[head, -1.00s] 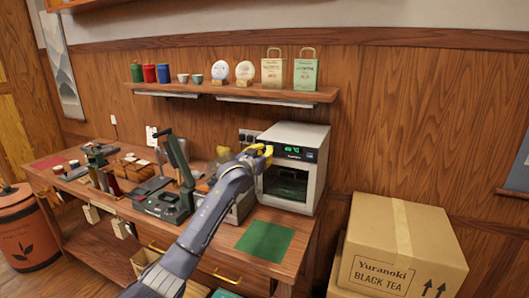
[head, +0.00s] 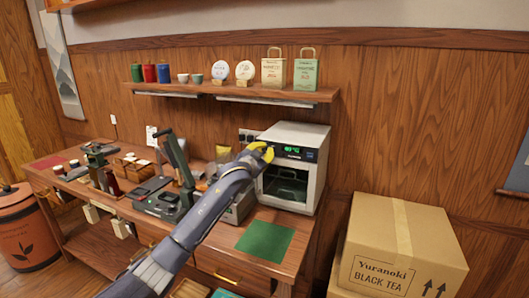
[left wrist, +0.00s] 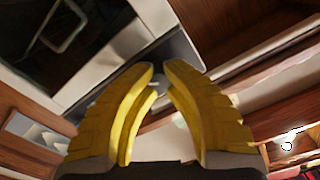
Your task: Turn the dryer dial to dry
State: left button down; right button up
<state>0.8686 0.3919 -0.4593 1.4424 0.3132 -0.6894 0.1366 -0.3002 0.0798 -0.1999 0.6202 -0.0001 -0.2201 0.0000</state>
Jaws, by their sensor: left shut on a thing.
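The dryer (head: 312,143) is a pale box with a dark glass door and a green lit display (head: 292,150) on its top front panel. My left gripper (head: 266,152) has yellow fingers at the panel's upper left, left of the display. In the left wrist view the gripper (left wrist: 159,72) is closed around a small grey dial (left wrist: 157,86) on the dryer's panel; the fingers cover most of it. The dial's marking cannot be read, and the head view hides the dial behind the fingers. My right gripper is not in view.
The dryer stands at the right end of the wooden counter, with a green mat (head: 265,241) in front. A black press-like device (head: 165,200) stands left of my arm. A shelf (head: 235,92) with tins, cups and bags hangs above. A cardboard box (head: 400,240) stands at right.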

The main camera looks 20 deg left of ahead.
pick_arm(q)
jog(key=shift+r, duration=0.5)
jog(key=c, duration=1.5)
grip_release()
jog(key=shift+d, duration=0.15)
jog(key=o, duration=0.4)
jog(key=shift+f, duration=0.3)
jog(key=shift+c, duration=0.2)
jog(key=s+a, duration=0.1)
jog(key=s, duration=1.1)
jog(key=shift+a, duration=0.3)
